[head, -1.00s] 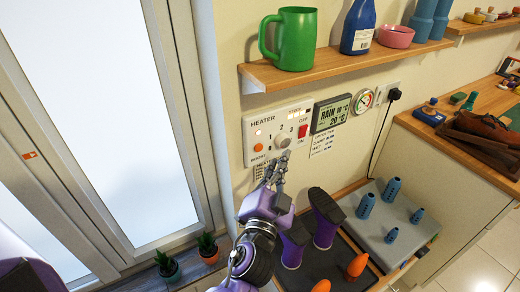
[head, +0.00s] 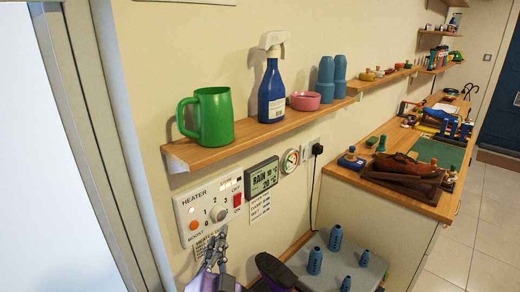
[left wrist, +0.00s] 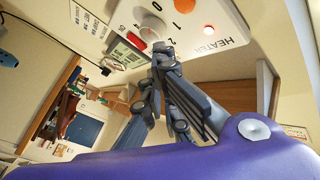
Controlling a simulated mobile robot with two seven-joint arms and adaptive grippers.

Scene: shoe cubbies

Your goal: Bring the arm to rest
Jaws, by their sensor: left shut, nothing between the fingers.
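My left gripper (head: 219,240) is at the bottom of the head view, just below the white heater panel (head: 187,208). It is shut and empty. In the left wrist view its dark fingers (left wrist: 165,58) are together, in front of the panel and close to its round knob (left wrist: 151,25). I cannot tell whether the fingertips touch the panel. The knob also shows in the head view (head: 219,213), with numbers around it and a red switch (head: 237,200) to its right. My right gripper is not in view.
A wooden shelf (head: 200,155) above the panel bears a green mug (head: 208,118), a blue spray bottle (head: 271,92) and a pink bowl (head: 305,101). A wooden counter (head: 365,182) lies farther right.

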